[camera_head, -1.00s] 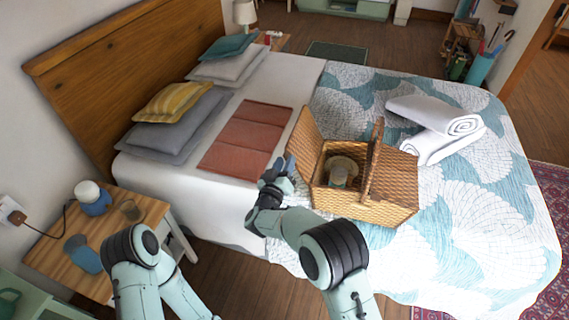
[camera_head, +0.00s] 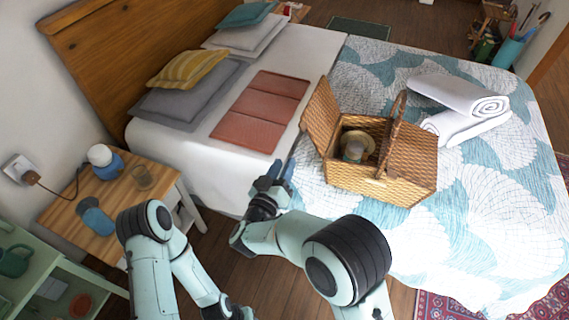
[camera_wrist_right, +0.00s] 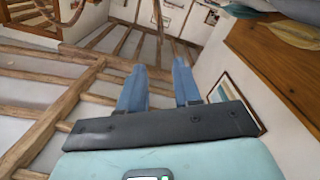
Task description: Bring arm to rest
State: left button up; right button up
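My right arm reaches in from the bottom of the head view. Its gripper (camera_head: 280,172) is in front of the bed's near side, left of the wicker basket. In the right wrist view, its two blue fingers (camera_wrist_right: 160,66) are spread apart with nothing between them. My left arm (camera_head: 165,250) is bent at lower left and runs off the bottom edge; its gripper is out of view. The wicker basket (camera_head: 375,187) stands on the bed, its left lid raised and its right lid closed. A pale round object (camera_head: 356,147) sits inside.
Rolled white towels (camera_head: 462,95) lie right of the basket, and a folded reddish cloth (camera_head: 262,108) lies left of it on the bed.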

dwell(0.3)
jog(key=d+f+g+y, duration=0.2)
jog(key=d+f, duration=0.2)
jog(key=f, duration=0.5)
jog(key=d+f+g+y, duration=0.1)
jog(key=d+f+g, duration=0.3)
jog(key=f, duration=0.5)
jog(key=s+d+f+m+g+y, duration=0.2)
jog(key=s+d+f+g, duration=0.35)
jog(key=s+f, duration=0.7)
jog(key=s+d+f+m+g+y, duration=0.1)
jog(key=s+d+f+m+g, duration=0.1)
jog(key=s, duration=0.8)
jog(key=s+d+f+m+g+y, duration=0.2)
jog(key=s+f+g, duration=0.2)
jog(key=s, duration=0.7)
jog(key=shift+f+g+y, duration=0.3)
jog(key=shift+f+g, duration=0.05)
jog(key=shift+g, duration=0.1)
